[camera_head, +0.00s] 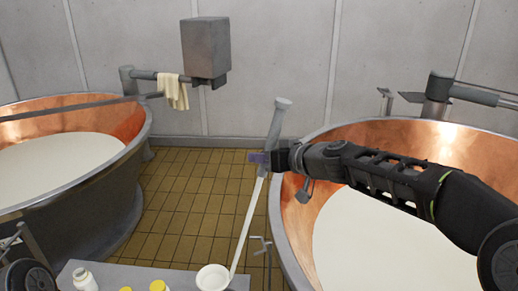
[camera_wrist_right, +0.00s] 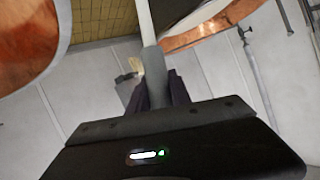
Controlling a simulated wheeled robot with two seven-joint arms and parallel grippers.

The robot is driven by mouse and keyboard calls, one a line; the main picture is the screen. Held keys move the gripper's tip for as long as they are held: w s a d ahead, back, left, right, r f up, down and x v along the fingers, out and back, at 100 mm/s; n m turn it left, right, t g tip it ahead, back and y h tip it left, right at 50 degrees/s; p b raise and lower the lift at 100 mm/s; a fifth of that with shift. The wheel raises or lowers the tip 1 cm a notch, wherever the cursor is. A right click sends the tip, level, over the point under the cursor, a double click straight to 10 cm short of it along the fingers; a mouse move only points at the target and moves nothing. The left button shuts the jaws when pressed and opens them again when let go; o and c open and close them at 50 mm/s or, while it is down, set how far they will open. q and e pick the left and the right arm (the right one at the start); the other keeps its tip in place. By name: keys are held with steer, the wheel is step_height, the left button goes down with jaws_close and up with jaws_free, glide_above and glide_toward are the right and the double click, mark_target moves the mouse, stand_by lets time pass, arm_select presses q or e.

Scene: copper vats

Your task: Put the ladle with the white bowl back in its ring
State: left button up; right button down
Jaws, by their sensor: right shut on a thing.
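The ladle's white bowl (camera_head: 213,278) is at the bottom of the head view, in front of the grey table's edge region. Its long pale handle (camera_head: 247,222) rises tilted to the right and ends in a grey top (camera_head: 283,103). My right gripper (camera_head: 261,158) is shut on the upper handle. The handle also shows between the fingers in the right wrist view (camera_wrist_right: 147,30). I cannot tell whether the bowl touches the table. A small metal fitting (camera_head: 262,246) stands beside the right vat; I cannot tell whether it is the ring. My left gripper is not in view.
The grey table (camera_head: 135,274) carries a white bottle (camera_head: 84,279) and yellow-topped containers (camera_head: 157,286). Copper vats of white liquid stand at left (camera_head: 62,150) and right (camera_head: 375,240). A cloth (camera_head: 173,92) hangs on a bar. Tiled floor (camera_head: 190,190) lies clear between the vats.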

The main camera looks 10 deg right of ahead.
steer(key=shift+s, duration=0.15)
steer(key=shift+f, duration=0.1)
steer(key=d+f+b, duration=0.3)
steer(key=f+b, duration=0.6)
steer(key=f, duration=0.2)
stand_by(0.7)
steer(key=shift+f+b, duration=0.1)
steer(key=shift+b, duration=0.55)
stand_by(0.5)
stand_by(0.5)
